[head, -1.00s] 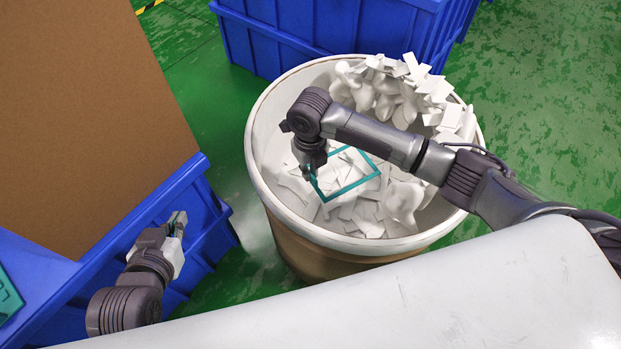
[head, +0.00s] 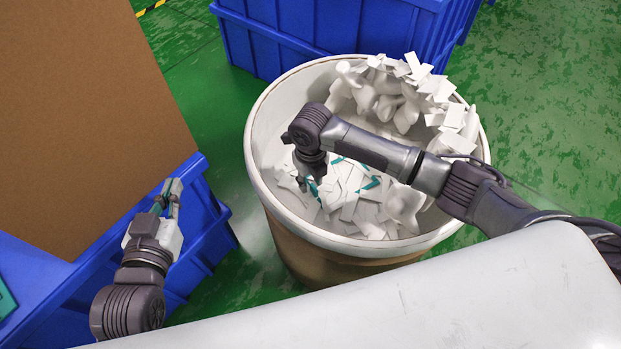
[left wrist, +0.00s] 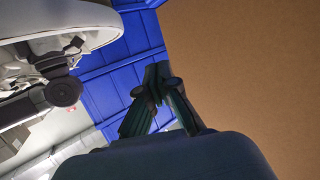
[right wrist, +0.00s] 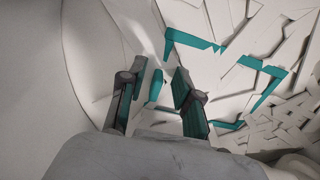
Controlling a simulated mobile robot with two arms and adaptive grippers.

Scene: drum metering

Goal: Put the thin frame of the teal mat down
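The thin teal frame (right wrist: 193,41) lies among white scraps inside the drum. Parts of it are covered, so only separate teal pieces of its outline show in the right wrist view; bits also show in the head view (head: 371,184). My right gripper (head: 312,186) reaches down into the drum at the frame's left side. In the right wrist view its fingers (right wrist: 157,88) are apart, with a short teal piece showing between them, not visibly clamped. My left gripper (head: 172,188) is beside the brown cardboard, its fingertips together in the left wrist view (left wrist: 157,76), with nothing seen in them.
The drum (head: 262,190) has a pale rim and holds white scraps and lumpy white pieces (head: 395,95). Blue bins stand behind (head: 320,35) and at left (head: 205,235). Brown cardboard (head: 80,130) rises at left. A teal piece (head: 5,298) shows at the left edge.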

